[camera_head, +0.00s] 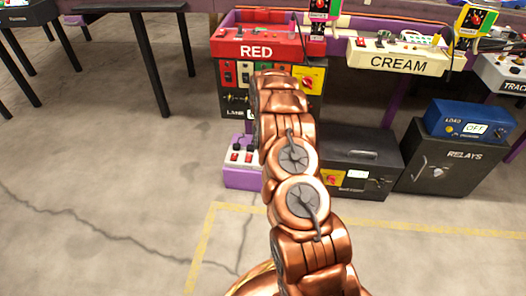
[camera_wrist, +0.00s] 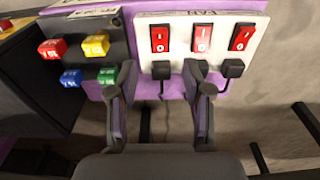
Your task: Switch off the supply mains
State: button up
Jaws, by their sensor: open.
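No label reading supply mains is legible. In the head view, a yellow panel with a red rotary switch (camera_head: 308,81) is on the dark cabinet under the red RED panel (camera_head: 240,48). Another small yellow panel with a red knob (camera_head: 332,179) is on a low black box. In the wrist view, a white panel (camera_wrist: 200,55) on a purple box carries red rocker switches (camera_wrist: 202,38) with black plugs (camera_wrist: 161,70) below. My gripper (camera_wrist: 160,88) is open and empty, its fingers pointing toward this panel. Contact cannot be told. My arm hides the gripper in the head view.
A dark panel with coloured blocks (camera_wrist: 94,45) is left of the white panel in the wrist view. The head view shows a purple box with red switches (camera_head: 243,175), a RELAYS box (camera_head: 440,174), a blue LOAD box (camera_head: 470,122) and a CREAM panel (camera_head: 398,62).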

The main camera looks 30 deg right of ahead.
jog(key=shift+s+a+r, duration=0.1)
jog(key=shift+r, duration=1.75)
jog(key=shift+s, duration=0.1)
